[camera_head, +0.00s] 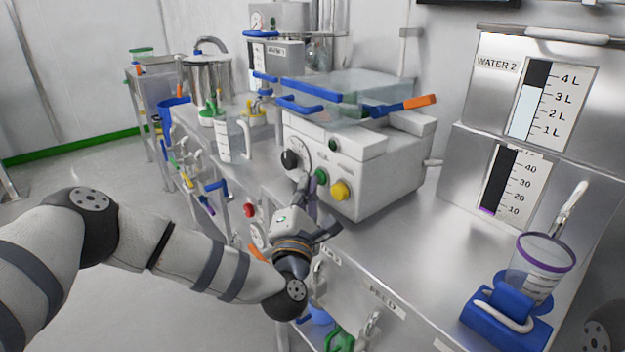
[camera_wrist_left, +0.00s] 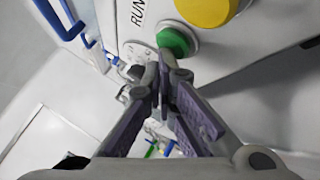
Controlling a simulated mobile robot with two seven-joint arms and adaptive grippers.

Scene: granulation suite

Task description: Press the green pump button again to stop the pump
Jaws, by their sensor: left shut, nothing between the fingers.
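The green pump button (camera_head: 321,177) is on the front of the white machine (camera_head: 385,170), beside a larger yellow button (camera_head: 340,191). In the left wrist view the green button (camera_wrist_left: 176,41) sits just beyond my left fingertips, and the yellow button (camera_wrist_left: 205,8) is above right. My left gripper (camera_head: 308,186) is shut and empty, its tips close to the green button; it also shows in the left wrist view (camera_wrist_left: 163,72). I cannot tell whether the tips touch the button. A black dial (camera_head: 290,160) is left of it. My right gripper is not in view.
A clear container with blue and orange handles (camera_head: 350,88) lies on the machine. A beaker in a blue holder (camera_head: 540,262) stands at the right. The WATER 2 gauge panel (camera_head: 495,66) is behind it. Steel bench top (camera_head: 420,245) between them is clear.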

